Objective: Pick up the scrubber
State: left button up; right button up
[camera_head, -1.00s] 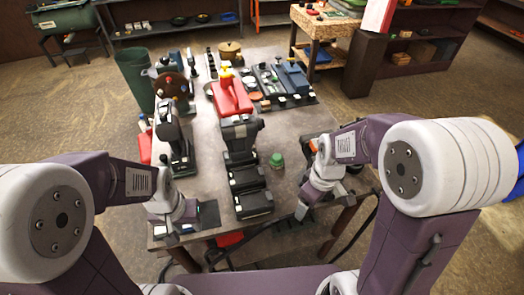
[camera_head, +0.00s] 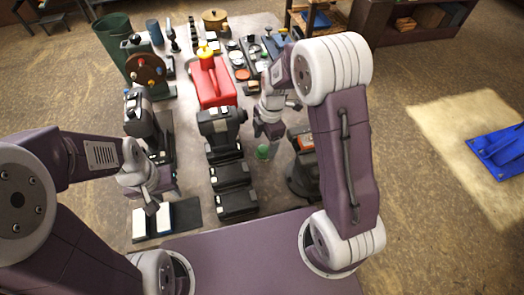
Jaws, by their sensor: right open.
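A small green object (camera_head: 263,152), which looks like the scrubber, sits on the grey table (camera_head: 272,187) right of the black tool row. My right gripper (camera_head: 268,132) is open just beyond it, pointing down. From this angle I cannot tell whether the fingers touch it. My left gripper (camera_head: 150,205) hangs over the near left corner of the table, away from the green object. Its fingers are too small and overlapped to read.
A row of black tools (camera_head: 228,172) stands close left of the green object. A dark machine with an orange top (camera_head: 302,165) is close on its right. A red can (camera_head: 213,82) and a tray of small parts (camera_head: 250,60) lie farther back.

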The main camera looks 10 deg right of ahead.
aim_at(263, 148)
jog(key=shift+w+f, duration=0.2)
jog(key=shift+f, duration=0.15)
jog(key=shift+w+d+f+p, duration=0.2)
jog(key=shift+w+f, duration=0.1)
jog(key=shift+f, duration=0.2)
jog(key=shift+w+d+f+p, duration=0.15)
jog(key=shift+w+f, duration=0.1)
jog(key=shift+f, duration=0.2)
jog(key=f, duration=0.2)
jog(key=shift+s+a+f+p, duration=0.1)
jog(key=shift+a+f+p, duration=0.25)
jog(key=shift+a, duration=0.05)
jog(key=shift+s+a+f, duration=0.1)
jog(key=shift+f, duration=0.25)
pick_arm(q)
jog(key=shift+w+d+r, duration=0.2)
jog(key=shift+w+r, duration=0.3)
jog(key=shift+r, duration=0.15)
pick_arm(e)
jog(key=shift+f, duration=0.1)
jog(key=c, duration=1.5)
notch_tip(263, 148, up, 10)
jog(key=shift+b, duration=0.65)
pick_arm(q)
jog(key=shift+w+f, duration=0.1)
jog(key=shift+f, duration=0.5)
